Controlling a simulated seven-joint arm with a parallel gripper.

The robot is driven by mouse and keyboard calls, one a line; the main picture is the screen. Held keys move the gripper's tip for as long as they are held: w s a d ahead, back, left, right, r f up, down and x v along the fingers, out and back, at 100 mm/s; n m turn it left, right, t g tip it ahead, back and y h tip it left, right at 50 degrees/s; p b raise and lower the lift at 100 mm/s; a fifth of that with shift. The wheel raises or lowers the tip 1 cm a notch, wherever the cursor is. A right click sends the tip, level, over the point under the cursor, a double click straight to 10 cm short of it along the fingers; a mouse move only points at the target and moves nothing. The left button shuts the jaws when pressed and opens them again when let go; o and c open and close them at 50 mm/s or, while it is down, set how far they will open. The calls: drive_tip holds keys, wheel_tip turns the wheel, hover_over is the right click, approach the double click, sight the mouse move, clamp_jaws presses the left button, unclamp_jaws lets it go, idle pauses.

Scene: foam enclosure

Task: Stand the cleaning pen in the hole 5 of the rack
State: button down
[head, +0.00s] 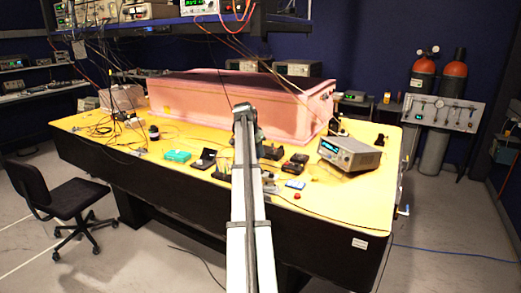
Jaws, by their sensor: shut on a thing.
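My arm reaches up from the bottom middle of the head view over the yellow table. Its dark far joint shows in front of the pink foam box. The fingers of my gripper are hidden behind the arm or too small to make out. I cannot make out the cleaning pen. I cannot make out the rack or its hole 5 among the small items on the table.
The yellow table (120,168) carries the pink foam enclosure (185,104) at the back. A grey instrument (349,154) stands at the right. A shelf of instruments hangs above.

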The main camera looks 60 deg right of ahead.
drive_tip(key=s+a, duration=0.1)
drive_tip(key=a, duration=0.6)
drive_tip(key=shift+s+r, duration=0.15)
drive_tip(key=shift+s, duration=0.1)
drive_tip(key=shift+f, duration=2.5)
drive_tip(key=shift+f, duration=1.25)
drive_tip(key=c, duration=0.9)
unclamp_jaws()
drive_tip(key=shift+a+r, duration=0.1)
drive_tip(key=v, duration=1.3)
drive_tip(key=shift+a+r, duration=0.15)
drive_tip(key=shift+r, duration=0.1)
